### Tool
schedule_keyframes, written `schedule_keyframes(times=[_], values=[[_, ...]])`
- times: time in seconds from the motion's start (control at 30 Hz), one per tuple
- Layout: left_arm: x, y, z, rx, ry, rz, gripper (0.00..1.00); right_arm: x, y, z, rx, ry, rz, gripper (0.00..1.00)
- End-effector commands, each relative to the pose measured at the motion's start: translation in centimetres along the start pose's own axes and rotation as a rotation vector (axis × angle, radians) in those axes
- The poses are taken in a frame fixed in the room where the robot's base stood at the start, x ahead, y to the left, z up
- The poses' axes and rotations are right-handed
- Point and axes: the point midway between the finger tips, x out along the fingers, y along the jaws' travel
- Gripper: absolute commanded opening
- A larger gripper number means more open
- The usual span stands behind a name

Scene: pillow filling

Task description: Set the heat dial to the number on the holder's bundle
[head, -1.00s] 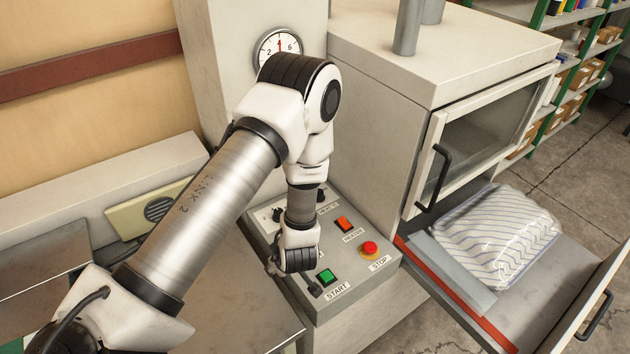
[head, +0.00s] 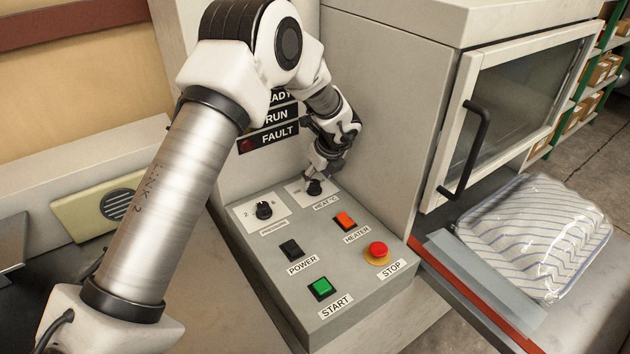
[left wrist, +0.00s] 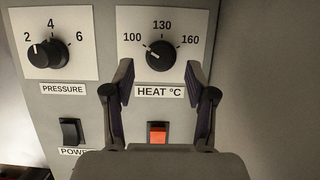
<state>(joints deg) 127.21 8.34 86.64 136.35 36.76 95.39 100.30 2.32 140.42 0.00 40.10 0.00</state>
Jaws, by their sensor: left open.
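The heat dial (head: 314,188) is a black knob on a white plate at the back right of the sloped control panel (head: 335,283). In the left wrist view the heat dial (left wrist: 160,56) has marks 100, 130 and 160, and its white pointer is turned up-left, towards 100. My left gripper (head: 322,172) is over the dial in the head view. In the left wrist view the left gripper (left wrist: 160,75) is open, its fingers to either side of the knob, with no contact visible. No holder's bundle with a readable number shows. My right gripper is not in view.
The pressure dial (head: 264,210) is left of the heat dial. The power switch (head: 291,249), orange heater switch (head: 345,219), green start button (head: 321,288) and red stop button (head: 378,250) are nearer. A bagged striped bundle (head: 535,235) lies right of the panel.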

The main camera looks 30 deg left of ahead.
Motion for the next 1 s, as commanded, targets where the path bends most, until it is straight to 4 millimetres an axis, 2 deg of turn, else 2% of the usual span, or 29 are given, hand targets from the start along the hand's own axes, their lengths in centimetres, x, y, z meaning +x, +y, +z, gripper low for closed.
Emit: schedule_keyframes(times=[0.1, 0.17, 0.4, 0.43, 0.57, 0.6, 1.0], values=[[1.9, 0.1, 0.0, 0.001, 0.001, 0.002, 0.56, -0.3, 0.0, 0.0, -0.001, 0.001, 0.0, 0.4], [2.4, 0.1, 0.0, 0.001, 0.001, 0.002, 0.56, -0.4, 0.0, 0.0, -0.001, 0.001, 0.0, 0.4], [2.8, 0.1, -0.1, 0.003, 0.0, 0.001, 0.56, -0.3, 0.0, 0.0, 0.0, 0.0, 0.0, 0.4], [2.8, 0.1, -0.1, 0.003, 0.0, 0.001, 0.53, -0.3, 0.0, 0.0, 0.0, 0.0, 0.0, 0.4], [2.8, 0.1, -0.1, 0.004, 0.0, 0.001, 0.07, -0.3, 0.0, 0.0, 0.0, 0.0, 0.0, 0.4], [2.8, 0.1, -0.1, 0.004, 0.0, 0.002, 0.0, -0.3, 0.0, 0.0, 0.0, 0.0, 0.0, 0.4], [2.8, 0.1, -0.1, 0.04, 0.001, -0.013, 0.0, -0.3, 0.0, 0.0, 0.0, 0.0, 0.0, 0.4]])
